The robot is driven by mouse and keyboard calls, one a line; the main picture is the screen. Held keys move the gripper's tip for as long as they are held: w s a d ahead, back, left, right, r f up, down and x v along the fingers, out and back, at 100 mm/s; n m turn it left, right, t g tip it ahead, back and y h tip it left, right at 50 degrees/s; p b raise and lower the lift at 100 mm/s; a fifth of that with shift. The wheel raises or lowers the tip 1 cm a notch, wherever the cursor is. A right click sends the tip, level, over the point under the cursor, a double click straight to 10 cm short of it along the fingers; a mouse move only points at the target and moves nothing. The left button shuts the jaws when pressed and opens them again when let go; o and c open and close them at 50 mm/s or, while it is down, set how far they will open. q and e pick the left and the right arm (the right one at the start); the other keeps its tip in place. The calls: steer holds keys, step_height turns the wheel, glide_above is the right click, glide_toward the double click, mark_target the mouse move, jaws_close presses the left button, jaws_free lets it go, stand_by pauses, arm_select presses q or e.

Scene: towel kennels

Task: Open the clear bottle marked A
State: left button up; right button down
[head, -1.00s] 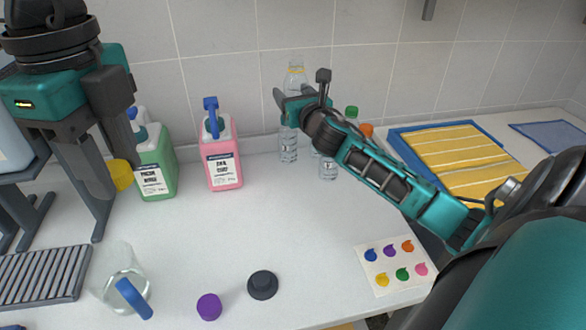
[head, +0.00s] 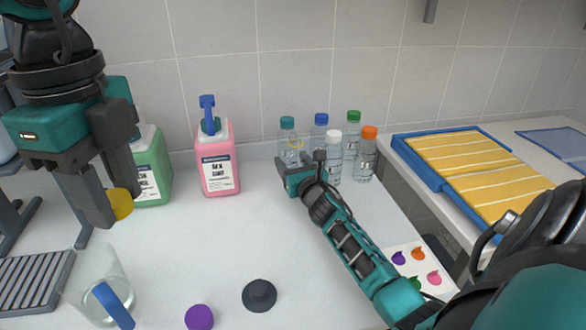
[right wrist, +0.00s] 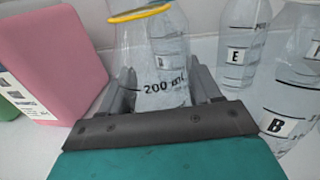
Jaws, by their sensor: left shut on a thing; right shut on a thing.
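My left gripper (head: 115,206) is shut on a yellow cap (head: 122,204), in the air in front of the green jug. My right gripper (head: 290,176) is shut on a clear, uncapped bottle with a yellow neck ring (head: 296,143). This bottle also shows upright between the fingers in the right wrist view (right wrist: 158,60), with "200 ml" printed on it. A letter A is not readable on it. Its lower part is hidden, so I cannot tell whether it touches the counter. Behind it stands a teal-capped bottle (head: 287,124).
Other capped bottles stand close by: blue (head: 321,119), white (head: 334,135), green (head: 353,117), orange (head: 369,133). Labels E (right wrist: 236,54) and B (right wrist: 277,126) show. A pink jug (head: 218,160), green jug (head: 155,170), glass jug (head: 97,280) and purple cap (head: 199,317) surround free counter.

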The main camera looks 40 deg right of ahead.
steer(key=shift+f, duration=0.15)
steer(key=shift+f, duration=0.15)
steer(key=shift+c, duration=1.1)
jaws_free()
